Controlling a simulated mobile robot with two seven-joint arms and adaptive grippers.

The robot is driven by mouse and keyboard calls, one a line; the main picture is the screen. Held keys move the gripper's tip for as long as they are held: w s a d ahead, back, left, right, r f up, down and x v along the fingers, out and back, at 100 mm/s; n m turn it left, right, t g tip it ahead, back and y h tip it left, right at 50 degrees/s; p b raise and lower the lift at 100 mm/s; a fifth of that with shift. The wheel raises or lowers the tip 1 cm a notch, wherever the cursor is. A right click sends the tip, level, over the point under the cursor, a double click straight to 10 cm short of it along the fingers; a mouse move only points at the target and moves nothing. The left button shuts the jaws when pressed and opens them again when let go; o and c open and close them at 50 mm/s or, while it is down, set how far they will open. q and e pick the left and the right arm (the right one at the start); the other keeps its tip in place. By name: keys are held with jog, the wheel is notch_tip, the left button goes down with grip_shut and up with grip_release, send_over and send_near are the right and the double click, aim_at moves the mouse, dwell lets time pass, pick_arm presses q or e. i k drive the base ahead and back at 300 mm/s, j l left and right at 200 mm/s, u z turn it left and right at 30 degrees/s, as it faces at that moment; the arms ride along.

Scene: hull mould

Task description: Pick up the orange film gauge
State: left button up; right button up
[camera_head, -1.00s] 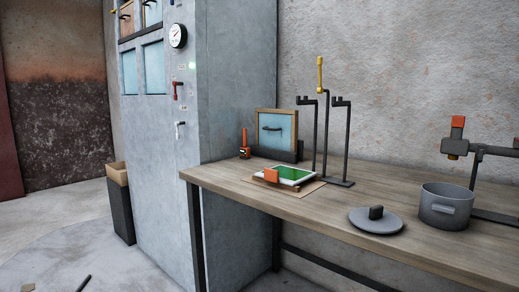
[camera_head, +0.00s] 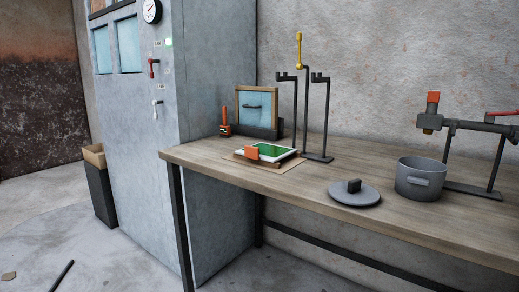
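Two small orange things are on the wooden workbench (camera_head: 240,185), and I cannot tell for sure which is the film gauge. One is a flat orange piece (camera_head: 251,153) at the near left edge of a white-framed tablet with a green face (camera_head: 271,152). The other is an upright orange tool with a dark, orange-marked body (camera_head: 225,124), at the back left of the bench beside the cabinet. Neither of my grippers shows in the head view.
A wood-framed blue panel (camera_head: 243,104) stands in a dark holder. Behind the tablet is a black stand with a yellow-handled tool (camera_head: 299,50). Floor before the bench is open.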

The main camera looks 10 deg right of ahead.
aim_at(225, 131)
jog(key=i+j, duration=0.4)
jog(key=i, duration=0.2)
jog(key=i+j+z, duration=0.1)
jog(key=i+j, duration=0.35)
jog(key=i, duration=0.1)
